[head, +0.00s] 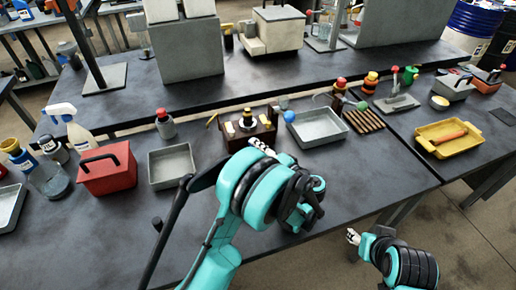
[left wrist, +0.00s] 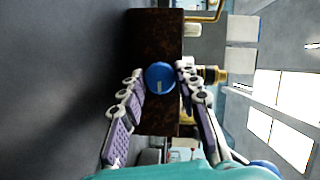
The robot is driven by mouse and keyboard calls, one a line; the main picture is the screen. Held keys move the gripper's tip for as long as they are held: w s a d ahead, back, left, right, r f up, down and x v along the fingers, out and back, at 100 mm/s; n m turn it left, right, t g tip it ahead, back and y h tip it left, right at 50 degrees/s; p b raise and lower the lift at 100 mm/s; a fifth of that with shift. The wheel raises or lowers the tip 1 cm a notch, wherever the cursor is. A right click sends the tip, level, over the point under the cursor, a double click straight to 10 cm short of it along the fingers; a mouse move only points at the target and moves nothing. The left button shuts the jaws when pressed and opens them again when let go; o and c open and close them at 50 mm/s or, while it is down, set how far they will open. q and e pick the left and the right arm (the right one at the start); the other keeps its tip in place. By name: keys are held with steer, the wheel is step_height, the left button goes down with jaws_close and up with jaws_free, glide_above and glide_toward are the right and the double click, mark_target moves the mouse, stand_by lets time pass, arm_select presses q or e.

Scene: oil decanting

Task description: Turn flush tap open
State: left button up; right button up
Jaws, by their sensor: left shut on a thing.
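A dark brown box with brass fittings (head: 238,134) stands on the near bench in the head view. The left wrist view shows the box (left wrist: 158,35) up close, with a round blue tap knob (left wrist: 160,78) on its face. A pale mark shows on the knob. My left gripper (head: 262,146) is at the front of the box. In the left wrist view its two fingers (left wrist: 160,72) are shut on the blue knob, one on each side. My arm hides the knob in the head view. My right gripper (head: 353,237) is away from the bench at the lower right; its opening is unclear.
Grey trays (head: 173,166) and (head: 318,128) flank the box. A red toolbox (head: 106,170) is at the left. A slatted brown rack (head: 363,121) and a yellow tray (head: 447,139) are to the right. The bench front right of my left arm is clear.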

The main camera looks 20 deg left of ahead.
stand_by(0.4)
arm_select(q)
steer(key=o, duration=1.2)
steer(key=shift+c, duration=0.2)
steer(key=v, duration=0.7)
steer(key=shift+s+d, duration=0.15)
steer(key=shift+d, duration=0.05)
